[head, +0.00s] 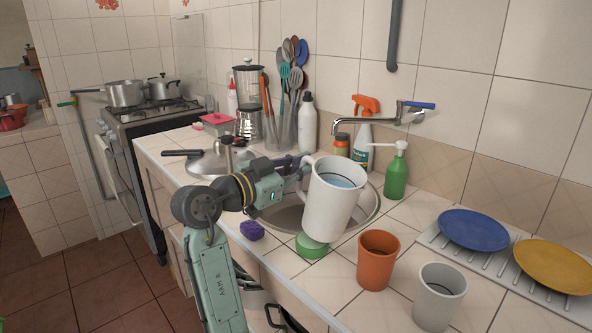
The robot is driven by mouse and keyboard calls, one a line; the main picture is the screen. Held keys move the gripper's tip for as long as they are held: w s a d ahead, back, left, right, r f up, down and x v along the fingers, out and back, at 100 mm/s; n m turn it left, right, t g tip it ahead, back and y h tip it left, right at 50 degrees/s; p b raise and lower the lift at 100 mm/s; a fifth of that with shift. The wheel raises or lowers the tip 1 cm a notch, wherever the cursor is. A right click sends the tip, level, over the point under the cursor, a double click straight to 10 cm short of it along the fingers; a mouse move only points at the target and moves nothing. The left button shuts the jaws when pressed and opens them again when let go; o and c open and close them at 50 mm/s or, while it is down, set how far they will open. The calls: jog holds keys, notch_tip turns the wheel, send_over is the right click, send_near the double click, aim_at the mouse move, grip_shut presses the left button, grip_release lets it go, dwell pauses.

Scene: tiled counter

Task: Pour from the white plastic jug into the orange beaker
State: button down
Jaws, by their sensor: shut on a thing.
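The white plastic jug (330,208) is in the middle of the head view, held up in the air and slightly tilted, with bluish liquid showing inside its open top. My gripper (302,170) is on the jug's left side, shut on it at the handle; the exact finger contact is hard to see. The orange beaker (376,264) stands upright on the tiled counter, to the right of and lower than the jug. Its dark inside shows no clear contents. The jug and beaker are apart.
A pale grey cup (438,300) stands right of the beaker. A rack (500,262) holds a blue plate (473,229) and a yellow plate (556,267). A green soap bottle (396,178) and faucet (370,121) are behind the jug. A sink (285,216) lies behind.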

aim_at(318, 166)
jog(key=shift+s+d+r+m+b, duration=0.15)
jog(key=shift+s+d+m+b, duration=0.15)
jog(key=shift+s+d, duration=0.35)
jog(key=shift+s+d+r+m+b, duration=0.15)
jog(key=shift+s+d+m, duration=0.2)
jog(key=shift+s, duration=0.35)
jog(key=shift+r+m+p, duration=0.65)
jog(key=shift+r+m, duration=0.2)
jog(key=shift+r, duration=0.7)
jog(key=shift+s+d+r+m, duration=0.2)
jog(key=shift+r+m, duration=0.1)
jog(key=shift+m, duration=0.5)
jog(key=shift+s+d+r+m+b, duration=0.15)
jog(key=shift+s+r+m+b, duration=0.2)
jog(key=shift+m+b, duration=0.6)
jog(key=shift+s+d+f+m+b, duration=0.1)
jog(key=shift+s+d+m+b, duration=0.35)
jog(key=shift+b, duration=0.55)
dwell(2.4)
